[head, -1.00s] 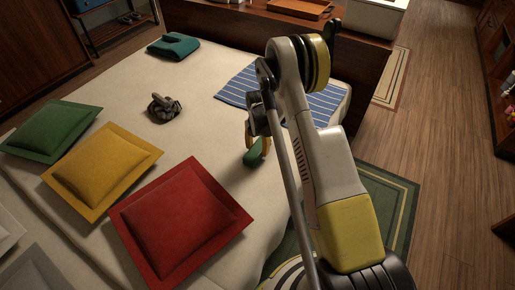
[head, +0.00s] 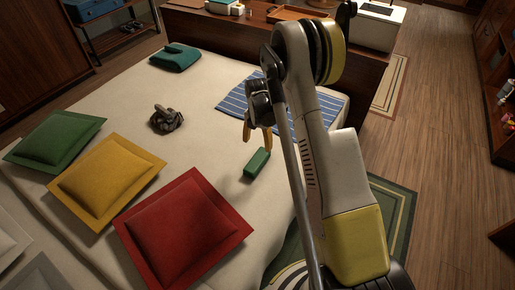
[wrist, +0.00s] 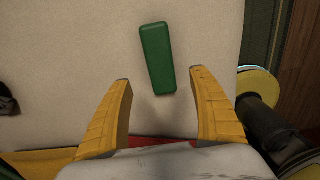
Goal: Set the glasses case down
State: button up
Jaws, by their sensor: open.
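The glasses case is a green oblong box (head: 257,164) lying on the bed's cream cover, to the right of the bed's middle in the head view. In the wrist view the case (wrist: 157,58) lies just beyond the fingertips, slightly tilted, with nothing touching it. My gripper (head: 258,137) has yellow fingers and hangs above the bed beside the case. In the wrist view my gripper (wrist: 160,75) is open, its two fingers wide apart with nothing between them.
The bed (head: 190,97) also holds a red pillow (head: 183,228), a yellow pillow (head: 107,180), a green pillow (head: 54,138), a dark bundled object (head: 166,120), a teal item (head: 176,58) and a blue striped cloth (head: 234,100). Bare cover surrounds the case.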

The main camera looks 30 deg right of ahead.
jog(key=s+a+r+m+t, duration=0.1)
jog(key=s+a+r+m, duration=0.15)
jog(key=r, duration=0.55)
jog(key=s+a+r+m+t, duration=0.15)
jog(key=r+m, duration=0.25)
jog(key=r, duration=0.4)
jog(key=s+a+r+m+t, duration=0.1)
jog(key=s+a+r+m, duration=0.2)
jog(key=r, duration=0.4)
jog(key=s+a+r+m+t, duration=0.2)
jog(key=s+r+m, duration=0.2)
jog(key=s+m, duration=0.3)
jog(key=s+a+r+m+t, duration=0.1)
jog(key=s+a+r+m, duration=0.2)
jog(key=s+m, duration=0.5)
jog(key=shift+s+a+r+t, duration=0.35)
jog(key=shift+s, duration=1.95)
